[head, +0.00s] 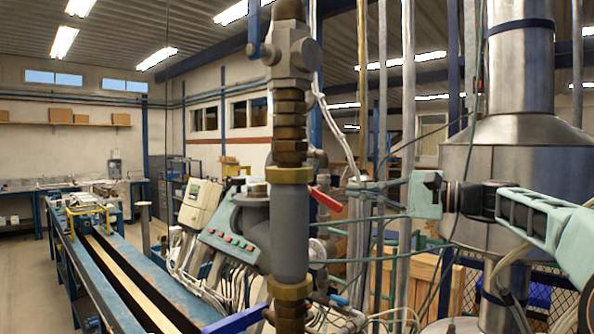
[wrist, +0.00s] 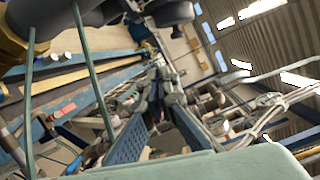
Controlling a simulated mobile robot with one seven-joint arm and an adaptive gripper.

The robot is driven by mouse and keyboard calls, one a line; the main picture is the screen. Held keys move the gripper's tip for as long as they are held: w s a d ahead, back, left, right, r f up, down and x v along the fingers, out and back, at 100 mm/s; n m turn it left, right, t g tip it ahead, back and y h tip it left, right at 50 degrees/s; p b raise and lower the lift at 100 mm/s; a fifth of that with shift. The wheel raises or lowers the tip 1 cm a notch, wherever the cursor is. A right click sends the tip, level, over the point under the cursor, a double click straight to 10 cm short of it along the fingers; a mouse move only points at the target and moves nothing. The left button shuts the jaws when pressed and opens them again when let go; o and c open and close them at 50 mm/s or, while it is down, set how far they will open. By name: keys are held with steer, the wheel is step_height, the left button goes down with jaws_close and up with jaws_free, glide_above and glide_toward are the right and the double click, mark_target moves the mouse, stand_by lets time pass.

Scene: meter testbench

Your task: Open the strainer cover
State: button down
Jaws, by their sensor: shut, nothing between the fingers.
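I cannot pick out the strainer cover with certainty. A vertical pipe line stands in the middle of the head view, with a grey fitting (head: 291,52) at the top, brown hex fittings (head: 290,125) below it and a grey cylinder (head: 290,230) between brass nuts. My gripper (head: 355,185) reaches in from the right, to the right of the pipe line, with its fingers pointing left. In the wrist view, my gripper (wrist: 163,76) has its fingers together and holds nothing.
A red lever (head: 326,199) and a blue lever (head: 236,320) stick out near the pipe. Thin green hoses (head: 365,217) and cables cross below my gripper. A large metal vessel (head: 520,160) stands at the right. A long blue bench (head: 130,285) runs along the left.

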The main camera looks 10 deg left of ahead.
steer(key=w+a+r+p, duration=0.2)
steer(key=a+r, duration=0.2)
steer(key=a, duration=0.6)
steer(key=shift+a+r+t+y+p, duration=0.2)
steer(key=shift+t+y+p, duration=0.1)
steer(key=shift+p, duration=0.1)
